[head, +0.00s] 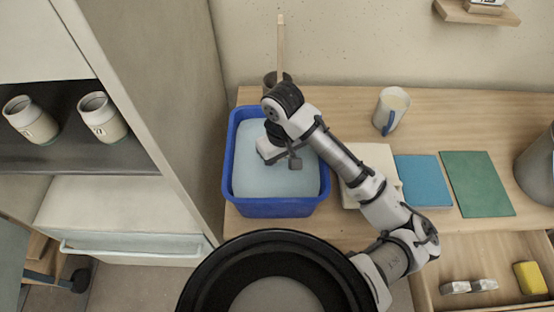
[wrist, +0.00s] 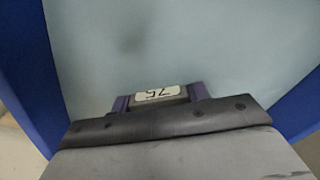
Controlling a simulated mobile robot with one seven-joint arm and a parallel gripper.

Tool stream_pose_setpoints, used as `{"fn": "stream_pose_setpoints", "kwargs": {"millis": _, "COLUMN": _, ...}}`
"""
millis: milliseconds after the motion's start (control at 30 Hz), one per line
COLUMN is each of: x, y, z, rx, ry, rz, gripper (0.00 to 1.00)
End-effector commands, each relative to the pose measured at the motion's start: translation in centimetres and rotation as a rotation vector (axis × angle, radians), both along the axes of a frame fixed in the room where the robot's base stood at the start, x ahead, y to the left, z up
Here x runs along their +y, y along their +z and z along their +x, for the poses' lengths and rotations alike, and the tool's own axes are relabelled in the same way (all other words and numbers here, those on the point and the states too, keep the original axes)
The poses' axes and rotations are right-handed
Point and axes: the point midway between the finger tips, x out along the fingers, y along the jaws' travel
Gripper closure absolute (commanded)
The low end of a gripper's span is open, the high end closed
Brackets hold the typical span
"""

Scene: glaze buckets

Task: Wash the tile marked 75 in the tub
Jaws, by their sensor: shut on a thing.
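The blue tub (head: 234,150) stands on the table and holds pale blue water (head: 290,182). My gripper (head: 277,152) reaches down over the middle of the tub, inside its rim; its fingertips are hidden in the head view. In the wrist view my gripper (wrist: 160,98) is shut on the tile marked 75 (wrist: 157,93), whose pale label faces the camera upside down between the purple-grey fingers. Most of the tile is hidden by the gripper. I cannot tell whether the tile touches the water.
Behind the tub is a dark cup (head: 270,82) with a wooden stick. Right of it are a mug (head: 392,108), a cream slab (head: 375,157), a blue slab (head: 423,180) and a green slab (head: 476,184). An open drawer holds a yellow block (head: 530,278). A tall cabinet (head: 165,120) stands left.

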Motion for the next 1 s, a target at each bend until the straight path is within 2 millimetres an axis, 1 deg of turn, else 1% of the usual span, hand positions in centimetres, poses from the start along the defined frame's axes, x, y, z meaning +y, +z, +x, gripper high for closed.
{"fn": "stream_pose_setpoints", "kwargs": {"millis": 167, "x": 0.0, "y": 0.6, "z": 0.0, "rx": -0.001, "ry": 0.000, "rz": 0.001, "gripper": 0.81}}
{"fn": "stream_pose_setpoints", "kwargs": {"millis": 833, "x": 0.0, "y": 7.3, "z": 0.0, "rx": -0.001, "ry": 0.000, "rz": 0.001, "gripper": 0.81}}
{"fn": "stream_pose_setpoints", "kwargs": {"millis": 900, "x": 0.0, "y": 7.7, "z": 0.0, "rx": 0.000, "ry": 0.000, "rz": 0.000, "gripper": 0.81}}
{"fn": "stream_pose_setpoints", "kwargs": {"millis": 1000, "x": 0.0, "y": 7.7, "z": 0.0, "rx": 0.000, "ry": 0.000, "rz": 0.000, "gripper": 0.81}}
